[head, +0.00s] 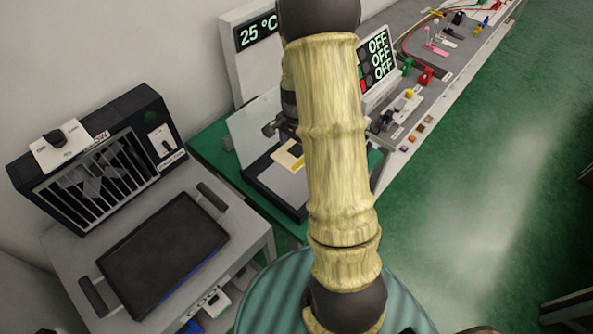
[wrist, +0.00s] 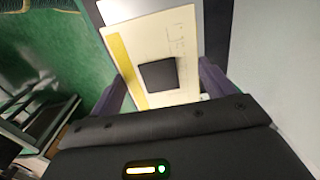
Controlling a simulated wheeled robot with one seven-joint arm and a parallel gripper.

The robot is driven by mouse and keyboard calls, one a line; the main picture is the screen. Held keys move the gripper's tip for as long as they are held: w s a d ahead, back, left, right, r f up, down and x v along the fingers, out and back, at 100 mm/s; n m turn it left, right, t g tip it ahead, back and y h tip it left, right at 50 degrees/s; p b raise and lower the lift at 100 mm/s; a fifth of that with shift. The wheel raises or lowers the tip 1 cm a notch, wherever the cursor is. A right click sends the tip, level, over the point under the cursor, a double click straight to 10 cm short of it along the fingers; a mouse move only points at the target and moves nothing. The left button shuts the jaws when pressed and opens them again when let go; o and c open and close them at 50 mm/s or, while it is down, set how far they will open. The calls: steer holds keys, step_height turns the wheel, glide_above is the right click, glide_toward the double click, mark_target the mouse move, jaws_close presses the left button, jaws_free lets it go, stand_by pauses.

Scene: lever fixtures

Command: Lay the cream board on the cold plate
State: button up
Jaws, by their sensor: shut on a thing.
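The cream board (wrist: 178,34) has a yellow strip along one edge and a black square block in its middle. In the wrist view it lies between the two purple fingers of my gripper (wrist: 162,75), which is shut on it. In the head view the board (head: 289,157) shows beside my arm, over a low dark unit with a pale raised panel, which looks like the cold plate (head: 266,183). My arm hides part of both. I cannot tell whether the board touches the plate.
A display reading 25 °C (head: 258,35) stands behind the unit. A dark tray with handles (head: 162,252) lies on the grey table at left, before a black slatted box (head: 98,160). A panel reading OFF (head: 379,56) and a bench of small levers (head: 425,75) lie right of my arm.

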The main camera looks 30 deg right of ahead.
glide_above(297, 174)
step_height(297, 174, down, 5)
steer(key=shift+f+p, duration=0.1)
steer(key=shift+p, duration=0.25)
steer(key=shift+f+p, duration=0.35)
steer(key=shift+f, duration=1.7)
steer(key=shift+f, duration=0.2)
steer(key=o, duration=0.9)
steer(key=shift+o, duration=0.2)
steer(key=shift+r, duration=0.1)
step_height(297, 174, up, 12)
steer(key=shift+r+b, duration=0.1)
steer(key=shift+b, duration=0.85)
